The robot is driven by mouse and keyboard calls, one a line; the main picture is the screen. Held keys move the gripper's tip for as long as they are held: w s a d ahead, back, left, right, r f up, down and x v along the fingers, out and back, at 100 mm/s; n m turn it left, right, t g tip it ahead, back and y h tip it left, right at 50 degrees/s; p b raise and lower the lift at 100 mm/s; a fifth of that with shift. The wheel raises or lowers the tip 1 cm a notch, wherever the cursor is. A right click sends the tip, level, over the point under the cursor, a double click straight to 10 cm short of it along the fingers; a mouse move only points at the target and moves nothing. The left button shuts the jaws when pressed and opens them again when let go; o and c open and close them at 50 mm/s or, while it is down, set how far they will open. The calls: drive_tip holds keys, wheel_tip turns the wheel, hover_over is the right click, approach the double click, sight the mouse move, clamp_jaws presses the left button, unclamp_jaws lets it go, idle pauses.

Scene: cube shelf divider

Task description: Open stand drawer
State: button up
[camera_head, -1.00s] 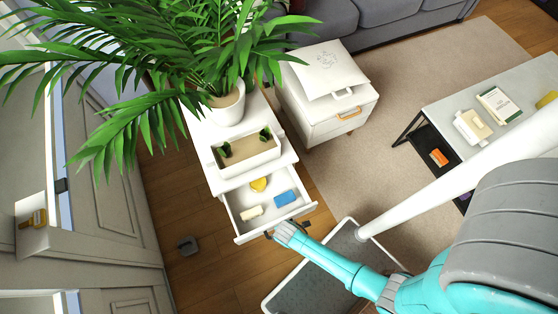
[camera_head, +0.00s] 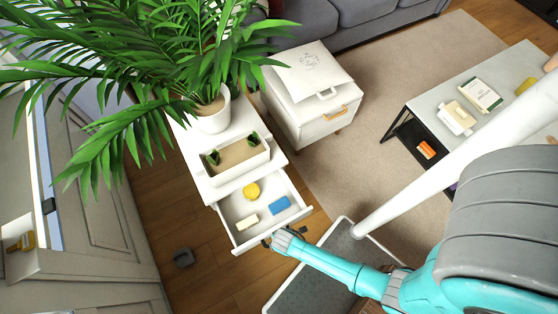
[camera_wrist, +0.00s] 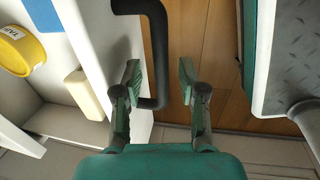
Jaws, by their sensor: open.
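The white stand (camera_head: 198,160) has its top drawer (camera_head: 262,230) pulled out, with the inside showing. My gripper (camera_head: 274,240) is at the drawer's front edge. In the wrist view the black handle (camera_wrist: 157,50) runs between the two fingers of my gripper (camera_wrist: 160,82), which are spread apart. The drawer front (camera_wrist: 95,30) is left of the fingers. The drawer holds a yellow round thing (camera_head: 251,190), a blue block (camera_head: 279,203) and a cream block (camera_head: 247,222). The yellow thing (camera_wrist: 20,50) and cream block (camera_wrist: 84,94) also show in the wrist view.
A potted palm (camera_head: 212,115) and a planter box (camera_head: 240,160) stand on the stand. A table (camera_head: 440,105) is at the right. A small grey object (camera_head: 183,258) lies on the wooden floor.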

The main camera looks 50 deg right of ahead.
drive_tip(key=shift+r, duration=0.1)
wheel_tip(320, 180, up, 12)
drive_tip(key=s, duration=0.2)
drive_tip(key=shift+a, duration=0.35)
drive_tip(key=shift+s+f, duration=0.1)
drive_tip(key=shift+f, duration=0.1)
